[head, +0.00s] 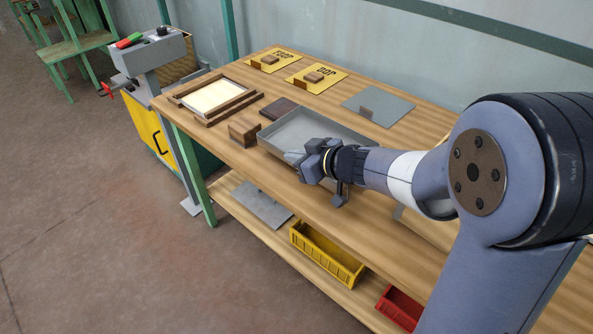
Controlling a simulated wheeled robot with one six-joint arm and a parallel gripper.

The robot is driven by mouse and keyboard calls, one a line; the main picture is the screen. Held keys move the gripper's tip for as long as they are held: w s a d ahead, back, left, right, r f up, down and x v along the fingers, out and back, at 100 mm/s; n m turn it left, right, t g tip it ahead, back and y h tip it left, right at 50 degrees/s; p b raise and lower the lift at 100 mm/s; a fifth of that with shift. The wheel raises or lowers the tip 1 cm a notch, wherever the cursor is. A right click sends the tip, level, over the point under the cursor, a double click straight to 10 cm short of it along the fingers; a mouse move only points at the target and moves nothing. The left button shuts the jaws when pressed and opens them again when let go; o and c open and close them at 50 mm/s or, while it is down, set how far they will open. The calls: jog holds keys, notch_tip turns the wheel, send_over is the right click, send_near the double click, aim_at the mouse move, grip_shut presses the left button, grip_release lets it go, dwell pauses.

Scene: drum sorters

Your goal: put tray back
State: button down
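A shallow grey metal tray (315,128) lies on the wooden workbench, near the middle of its front edge. My gripper (294,158) is at the tray's front wall, with its fingers pointing left. The gripper and wrist cover part of the tray's front and right side. I cannot tell whether the fingers touch the tray wall or close around it.
Left of the tray are a wooden block (244,131), a dark flat piece (278,108) and a wooden frame (235,105). Yellow cards (330,82) and a grey plate (392,108) lie behind. The lower shelf holds a grey sheet (262,204), yellow bin (328,262) and red bin (398,309).

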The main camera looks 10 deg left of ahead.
aim_at(334, 182)
jog(key=shift+f+b, duration=0.55)
jog(key=shift+f, duration=1.05)
jog(key=shift+f, duration=0.1)
jog(key=c, duration=1.7)
grip_release()
jog(key=shift+d+r, duration=0.1)
jog(key=shift+r, duration=0.15)
jog(key=p+v, duration=0.4)
jog(key=v, duration=0.7)
jog(key=shift+s+d+r, duration=0.1)
jog(key=shift+s+d, duration=0.15)
jog(key=shift+d, duration=0.05)
jog(key=shift+o, duration=0.7)
